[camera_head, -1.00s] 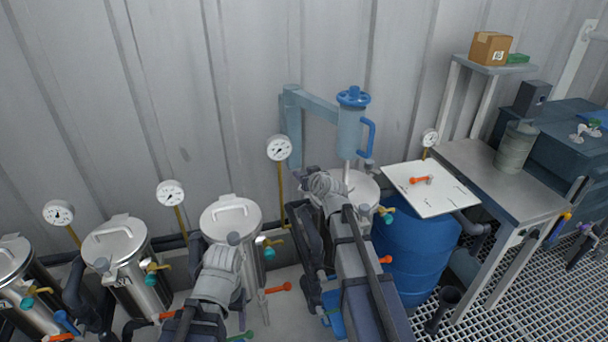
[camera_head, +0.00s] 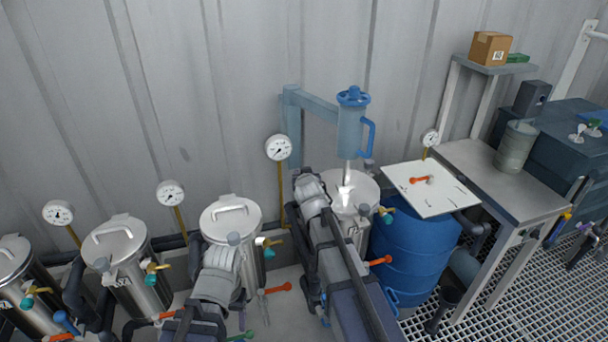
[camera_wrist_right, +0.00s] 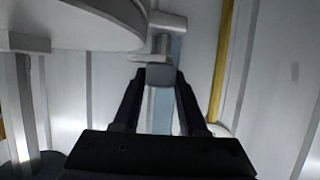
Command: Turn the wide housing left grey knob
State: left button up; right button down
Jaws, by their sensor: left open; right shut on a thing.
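The wide housing (camera_head: 352,198) is the shiny steel vessel under the blue-wheeled hoist. Its left grey knob is hidden in the head view behind my right gripper (camera_head: 308,188), which is at the vessel's left side. In the right wrist view, the two dark fingers of my right gripper (camera_wrist_right: 160,92) are shut on a grey knob (camera_wrist_right: 160,75), with a round lid (camera_wrist_right: 85,22) at upper left. A second grey knob (camera_head: 369,165) shows on the housing's right side. My left gripper (camera_head: 220,262) is in front of the neighbouring steel vessel, open, its fingertips hard to make out.
Several narrower steel vessels (camera_head: 122,240) with gauges stand in a row to the left. A blue barrel (camera_head: 412,250) with a white board (camera_head: 428,188) on top and a metal table (camera_head: 505,180) stand to the right. Orange valve handles (camera_head: 278,288) stick out low in front.

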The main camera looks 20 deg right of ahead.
jog(key=m+g+h, duration=0.1)
jog(key=m+h, duration=0.2)
jog(key=m+g+h, duration=0.2)
jog(key=m+h, duration=0.1)
jog(key=shift+w+a, duration=0.15)
jog(key=shift+w, duration=0.05)
jog(key=m+g+h, duration=0.2)
jog(key=m+g, duration=0.1)
jog(key=shift+h, duration=0.3)
jog(key=shift+s+m+g+h, duration=0.15)
jog(key=shift+m+g+h, duration=0.15)
jog(key=shift+m+g, duration=0.25)
jog(key=shift+s, duration=0.1)
jog(key=shift+c, duration=2.2)
grip_release()
